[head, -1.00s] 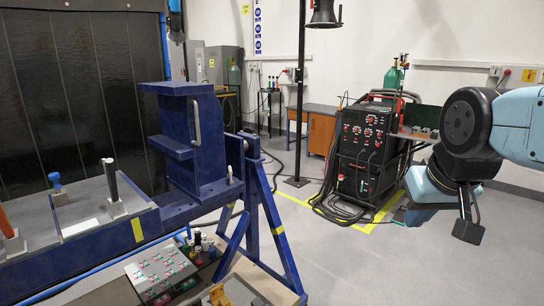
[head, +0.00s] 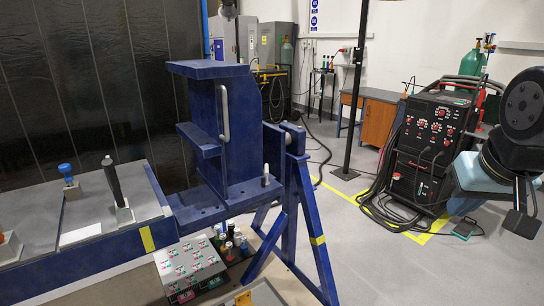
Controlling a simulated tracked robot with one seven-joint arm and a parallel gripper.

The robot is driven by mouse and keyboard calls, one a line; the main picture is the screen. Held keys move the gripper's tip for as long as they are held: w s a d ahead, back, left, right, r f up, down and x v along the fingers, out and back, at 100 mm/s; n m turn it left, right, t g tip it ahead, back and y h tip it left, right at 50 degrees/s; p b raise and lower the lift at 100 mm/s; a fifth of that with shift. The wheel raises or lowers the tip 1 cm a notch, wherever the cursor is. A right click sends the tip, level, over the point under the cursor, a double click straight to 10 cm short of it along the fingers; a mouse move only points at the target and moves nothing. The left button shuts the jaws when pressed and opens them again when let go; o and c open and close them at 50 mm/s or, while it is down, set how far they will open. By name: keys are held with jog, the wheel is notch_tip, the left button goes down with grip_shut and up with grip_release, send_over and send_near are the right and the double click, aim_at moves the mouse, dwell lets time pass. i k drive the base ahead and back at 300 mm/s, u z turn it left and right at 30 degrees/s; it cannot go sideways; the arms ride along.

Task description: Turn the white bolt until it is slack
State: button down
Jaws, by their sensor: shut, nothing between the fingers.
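The white bolt (head: 266,175) is a small, pale upright pin. It stands at the right end of the foot of the blue jig (head: 222,190), near the centre of the head view. My gripper (head: 520,215) is at the far right edge, pointing down, with dark fingers. It is shut and empty. It is well to the right of the bolt and apart from it. Part of my arm is cut off by the picture edge. I cannot tell how tight the bolt is.
A pale handle (head: 224,112) is fixed to the jig's upright block. Blue (head: 68,175) and black (head: 113,180) levers stand on the bench at left. A button panel (head: 190,265) sits below the jig. A welding machine (head: 428,150) with cables stands behind. Grey floor between is clear.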

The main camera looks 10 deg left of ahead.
aim_at(266, 182)
jog(key=u, duration=0.25)
jog(key=i, duration=0.6)
jog(key=u, duration=0.5)
jog(key=k, duration=0.8)
jog(key=u, duration=0.2)
jog(key=i, duration=0.75)
jog(key=z, duration=0.05)
